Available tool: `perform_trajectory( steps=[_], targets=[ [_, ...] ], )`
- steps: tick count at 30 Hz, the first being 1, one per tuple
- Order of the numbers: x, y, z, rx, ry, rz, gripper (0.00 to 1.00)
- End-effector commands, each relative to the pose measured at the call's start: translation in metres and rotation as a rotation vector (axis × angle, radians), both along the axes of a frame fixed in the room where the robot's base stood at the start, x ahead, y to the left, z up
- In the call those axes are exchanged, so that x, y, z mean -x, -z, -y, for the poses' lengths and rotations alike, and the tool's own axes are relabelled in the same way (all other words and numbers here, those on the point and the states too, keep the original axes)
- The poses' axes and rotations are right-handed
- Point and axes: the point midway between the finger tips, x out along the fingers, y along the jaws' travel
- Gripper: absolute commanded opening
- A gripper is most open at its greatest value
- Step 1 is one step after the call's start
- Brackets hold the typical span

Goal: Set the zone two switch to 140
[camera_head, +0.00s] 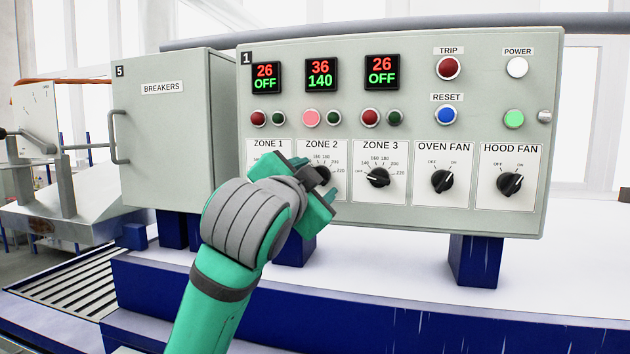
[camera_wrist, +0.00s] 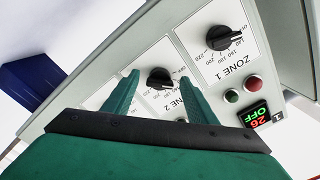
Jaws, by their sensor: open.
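The zone 2 switch is a black rotary knob (camera_head: 323,173) on a white dial plate, partly hidden by my gripper in the head view. In the wrist view this knob (camera_wrist: 160,78) shows between my fingertips. My gripper (camera_head: 315,179) is open, its green fingers on either side of the knob; I cannot tell whether they touch it. It also shows in the wrist view (camera_wrist: 157,80). The knob's pointer direction is unclear.
The zone 1 knob (camera_wrist: 224,38) is close beside my gripper and hidden in the head view. The zone 3 knob (camera_head: 378,177) is to the right. The zone 1 (camera_head: 265,77) and zone 3 displays (camera_head: 382,72) read 26 and OFF. A breaker cabinet (camera_head: 165,150) stands left.

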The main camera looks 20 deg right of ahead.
Motion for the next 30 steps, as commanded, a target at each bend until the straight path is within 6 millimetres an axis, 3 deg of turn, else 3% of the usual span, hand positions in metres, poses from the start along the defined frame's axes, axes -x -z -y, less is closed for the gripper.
perform_trajectory(
  steps=[5,18,30],
  targets=[
    [0.013,-0.001,-0.009,0.000,0.001,0.002,0.52],
    [0.077,0.000,-0.050,0.000,0.002,0.002,0.52],
    [0.091,0.000,-0.059,0.000,0.004,0.001,0.52]
  ],
)
